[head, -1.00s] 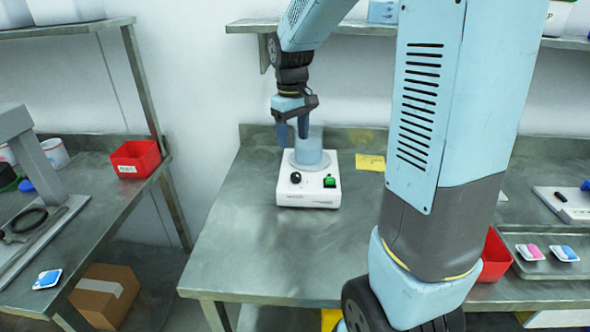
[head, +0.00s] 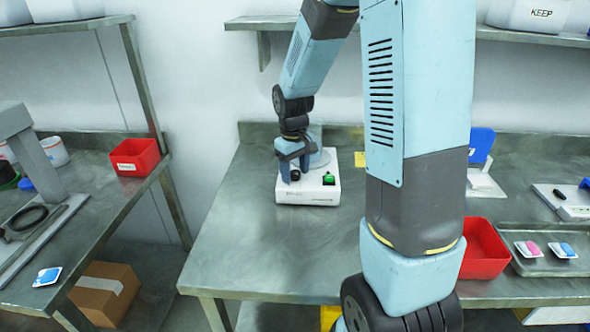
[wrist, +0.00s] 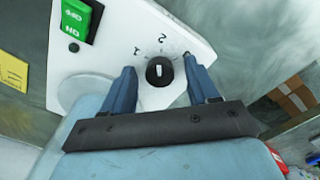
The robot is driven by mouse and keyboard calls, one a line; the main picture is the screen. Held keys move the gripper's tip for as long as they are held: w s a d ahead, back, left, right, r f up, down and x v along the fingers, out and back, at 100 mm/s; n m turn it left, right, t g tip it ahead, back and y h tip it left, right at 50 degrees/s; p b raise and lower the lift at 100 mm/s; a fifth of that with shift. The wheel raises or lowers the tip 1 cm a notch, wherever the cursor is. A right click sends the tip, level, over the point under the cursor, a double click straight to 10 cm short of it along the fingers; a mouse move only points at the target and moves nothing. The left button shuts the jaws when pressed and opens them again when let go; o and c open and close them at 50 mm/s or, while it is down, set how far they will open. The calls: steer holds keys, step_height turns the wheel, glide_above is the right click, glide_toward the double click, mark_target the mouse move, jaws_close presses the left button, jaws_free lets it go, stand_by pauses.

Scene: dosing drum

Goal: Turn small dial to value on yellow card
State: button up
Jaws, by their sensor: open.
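A white dosing device (head: 308,197) stands on the steel bench, with a clear vessel on its round plate partly hidden behind my gripper. In the wrist view its small black dial (wrist: 159,72) has a white mark that lies nearly vertical. The printed digits 1 and 2 show above it; I cannot tell the exact setting. My gripper (head: 294,174) is open over the device's front left. In the wrist view its blue fingers (wrist: 161,68) stand either side of the dial with gaps. The yellow card (head: 359,160) is mostly hidden behind my arm; its writing is unreadable in the wrist view (wrist: 14,78).
A green switch (head: 328,179) sits to the right of the dial on the device; it also shows in the wrist view (wrist: 76,20). A red bin (head: 486,250) and a tray (head: 545,262) are at the right. The bench front is clear.

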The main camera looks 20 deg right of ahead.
mark_target(294, 173)
steer(key=c, duration=1)
steer(key=shift+m, duration=0.5)
steer(key=shift+c, duration=0.2)
steer(key=o, duration=1)
steer(key=shift+o, duration=0.2)
steer(key=shift+r, duration=0.1)
step_height(294, 173, up, 14)
steer(key=shift+a+f, duration=0.25)
steer(key=shift+s, duration=0.1)
